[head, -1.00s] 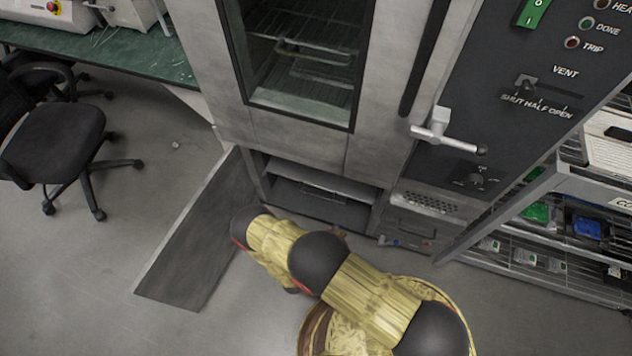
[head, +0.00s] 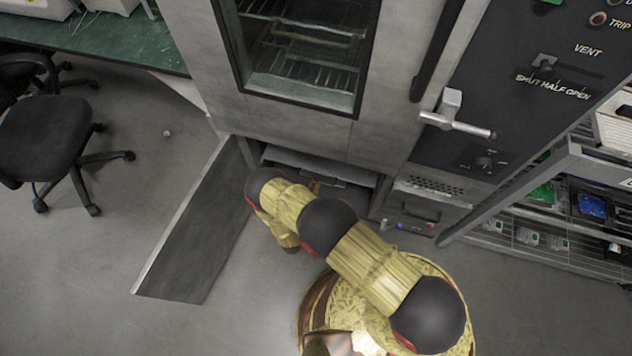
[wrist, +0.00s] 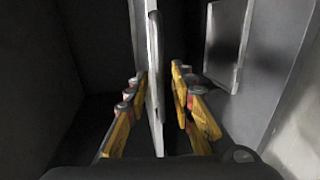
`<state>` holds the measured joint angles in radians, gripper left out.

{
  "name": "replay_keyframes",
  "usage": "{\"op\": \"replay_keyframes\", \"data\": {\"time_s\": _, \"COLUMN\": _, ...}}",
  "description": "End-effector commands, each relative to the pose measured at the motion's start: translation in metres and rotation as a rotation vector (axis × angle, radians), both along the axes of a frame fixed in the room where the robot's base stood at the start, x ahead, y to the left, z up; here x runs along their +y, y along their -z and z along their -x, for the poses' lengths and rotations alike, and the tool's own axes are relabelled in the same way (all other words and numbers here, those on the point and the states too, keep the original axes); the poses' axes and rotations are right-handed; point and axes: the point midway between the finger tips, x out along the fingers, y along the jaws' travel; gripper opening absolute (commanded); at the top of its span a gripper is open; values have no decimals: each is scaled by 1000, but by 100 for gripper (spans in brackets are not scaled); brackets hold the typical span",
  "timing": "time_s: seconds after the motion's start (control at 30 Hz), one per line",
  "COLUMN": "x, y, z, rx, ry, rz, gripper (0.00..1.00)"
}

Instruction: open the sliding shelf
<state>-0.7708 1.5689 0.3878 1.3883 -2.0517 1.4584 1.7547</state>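The sliding shelf (head: 300,161) is a thin grey plate in the low compartment under the oven, seen in the head view. In the wrist view the thin pale shelf edge (wrist: 155,75) runs upright between the fingers of my gripper (wrist: 157,82). The yellow fingers stand on either side of it, with a clear gap to the right finger; the left finger is close to it, and contact cannot be told. My gripper is open around the edge. In the head view my arm hides most of my gripper and part of the shelf.
The compartment's door (head: 190,230) stands open to the left. The compartment's dark walls surround my gripper. An oven handle (head: 455,124) juts out above right. A wire rack (head: 530,235) stands at the right, a black chair (head: 48,135) at the left. Floor is free in front left.

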Motion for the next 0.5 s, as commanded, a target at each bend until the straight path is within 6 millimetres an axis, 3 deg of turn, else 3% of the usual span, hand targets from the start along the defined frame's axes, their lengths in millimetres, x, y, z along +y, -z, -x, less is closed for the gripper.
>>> {"op": "replay_keyframes", "data": {"time_s": 0.2, "x": -9, "y": 6, "z": -22, "rx": 0, "ry": 2, "rz": 0, "gripper": 24}}
{"op": "replay_keyframes", "data": {"time_s": 0.5, "x": -10, "y": 6, "z": -27, "rx": 1, "ry": 0, "rz": 2, "gripper": 24}}
